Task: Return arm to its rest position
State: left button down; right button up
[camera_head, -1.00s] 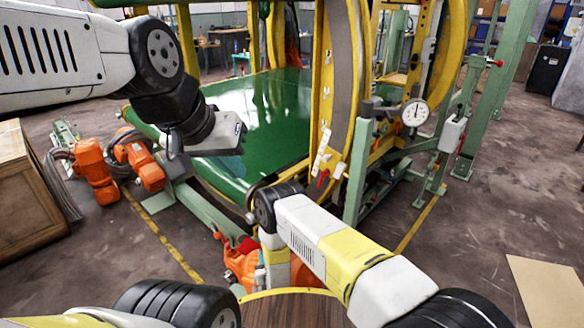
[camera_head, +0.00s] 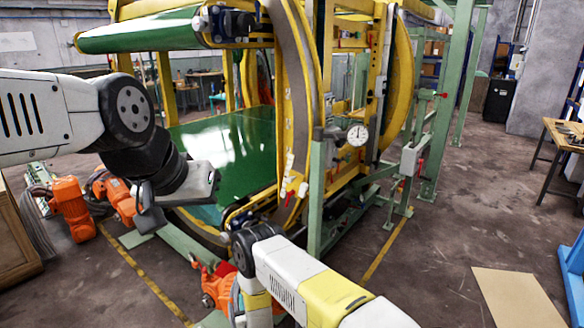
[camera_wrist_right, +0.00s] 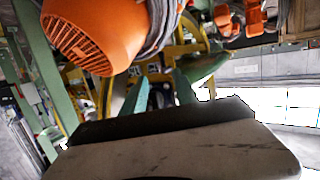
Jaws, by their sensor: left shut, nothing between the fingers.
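My left arm comes in from the left in the head view, bent at a black wrist, with its grey left gripper (camera_head: 150,219) pointing down. It is shut and empty, in front of the green platform (camera_head: 225,150). My right arm (camera_head: 300,285) reaches forward from the bottom of the head view, and its hand is hidden there below the black joint. In the right wrist view, the right gripper (camera_wrist_right: 160,95) shows two greenish fingers standing apart with nothing between them.
The ring inverter (camera_head: 297,100) with yellow rings, green posts and a dial gauge (camera_head: 357,135) stands ahead. Orange motors (camera_head: 72,209) and a wooden crate (camera_head: 15,245) are at the left. An orange motor (camera_wrist_right: 98,32) looms close in the right wrist view. Floor at the right is mostly open.

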jog(key=w+d+r+m+g, duration=0.1)
jog(key=w+r, duration=0.5)
jog(key=r, duration=0.3)
jog(key=w+r+m+g, duration=0.1)
jog(key=w+r, duration=0.5)
jog(key=r, duration=0.3)
jog(key=s+d+r+g, duration=0.15)
jog(key=d+r, duration=0.25)
jog(key=r, duration=0.5)
jog(key=s+d+r, duration=0.2)
jog(key=d+r, duration=0.3)
jog(key=r, duration=0.3)
jog(key=s+d+r+g, duration=0.15)
jog(key=d+r, duration=0.25)
jog(key=r, duration=0.5)
jog(key=s+d+r+h, duration=0.1)
jog(key=s+d+r, duration=0.55)
jog(key=s, duration=0.35)
jog(key=s+d+r+g, duration=0.1)
jog(key=s+d, duration=0.2)
jog(key=s, duration=0.4)
jog(key=s+d+r+g+h, duration=0.1)
jog(key=s+d, duration=0.2)
jog(key=s, duration=0.5)
jog(key=s+d+r+m+g, duration=0.1)
jog(key=s+d, duration=0.2)
jog(key=s, duration=0.5)
jog(key=shift+r, duration=0.35)
jog(key=shift+w+a, duration=0.1)
